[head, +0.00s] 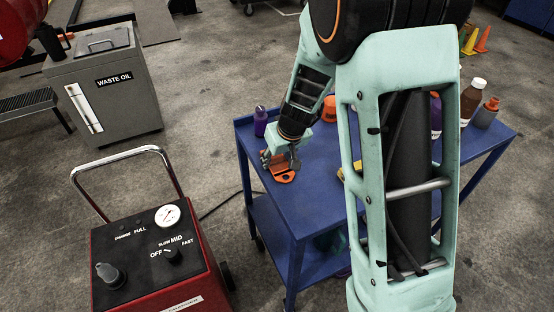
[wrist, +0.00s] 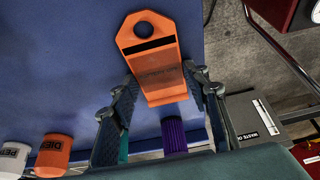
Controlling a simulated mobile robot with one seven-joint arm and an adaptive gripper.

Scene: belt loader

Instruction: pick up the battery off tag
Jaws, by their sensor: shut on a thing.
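The battery off tag is a flat orange plate with a round hole and a dark slot at one end, seen in the wrist view (wrist: 158,62) and, partly hidden by my gripper, in the head view (head: 285,177). My gripper (head: 280,158) is over the left part of the blue cart top. In the wrist view, its two fingers (wrist: 168,84) are shut on the tag's sides, and the holed end sticks out past them. I cannot tell whether the tag touches the cart top or is slightly above it.
The blue cart (head: 310,200) also holds a purple bottle (head: 260,121), an orange-capped container (head: 329,109) and several bottles at the right, partly behind my arm. A red charger (head: 150,250) and a grey waste oil bin (head: 108,85) stand left of the cart.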

